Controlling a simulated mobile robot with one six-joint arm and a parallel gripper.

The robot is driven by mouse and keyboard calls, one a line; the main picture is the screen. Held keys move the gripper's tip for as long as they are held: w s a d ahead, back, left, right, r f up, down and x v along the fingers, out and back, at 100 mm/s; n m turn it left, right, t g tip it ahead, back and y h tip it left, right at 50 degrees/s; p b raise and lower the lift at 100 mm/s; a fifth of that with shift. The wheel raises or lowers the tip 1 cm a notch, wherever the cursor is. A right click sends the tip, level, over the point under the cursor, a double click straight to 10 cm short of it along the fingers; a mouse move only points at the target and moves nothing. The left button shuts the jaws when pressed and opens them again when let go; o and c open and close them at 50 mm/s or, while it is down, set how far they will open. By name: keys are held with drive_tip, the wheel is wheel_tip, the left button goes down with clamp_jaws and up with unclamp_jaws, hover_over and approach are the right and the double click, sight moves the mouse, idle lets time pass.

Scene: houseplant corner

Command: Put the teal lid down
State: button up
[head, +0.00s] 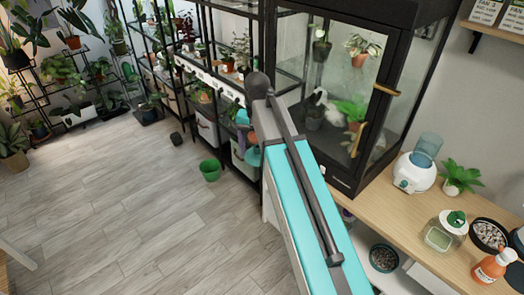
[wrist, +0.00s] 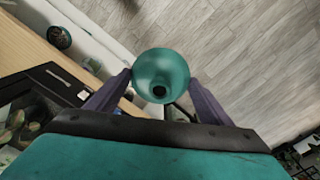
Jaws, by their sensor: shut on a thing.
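The teal lid (wrist: 160,76) is round and domed, with a dark round spot near its lower middle in the wrist view. My gripper (wrist: 160,84) is shut on it, with one purple finger on each side. In the head view a small part of the teal lid (head: 252,157) shows beside my arm, in front of the shelving. My arm hides most of the gripper there. The lid is held in the air, with grey floor behind it in the wrist view.
A wooden bench (head: 375,200) at right holds a white dispenser (head: 413,172), a small plant (head: 460,178), a green-lidded jar (head: 445,232) and an orange bottle (head: 490,268). A glass cabinet (head: 335,90) stands behind. A green pot (head: 210,171) stands on open floor (head: 120,200).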

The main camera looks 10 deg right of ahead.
sight(258, 160)
wheel_tip(258, 160, down, 5)
drive_tip(key=b, duration=0.3)
drive_tip(key=shift+r, duration=0.15)
drive_tip(key=shift+b, duration=0.3)
drive_tip(key=shift+s, duration=0.1)
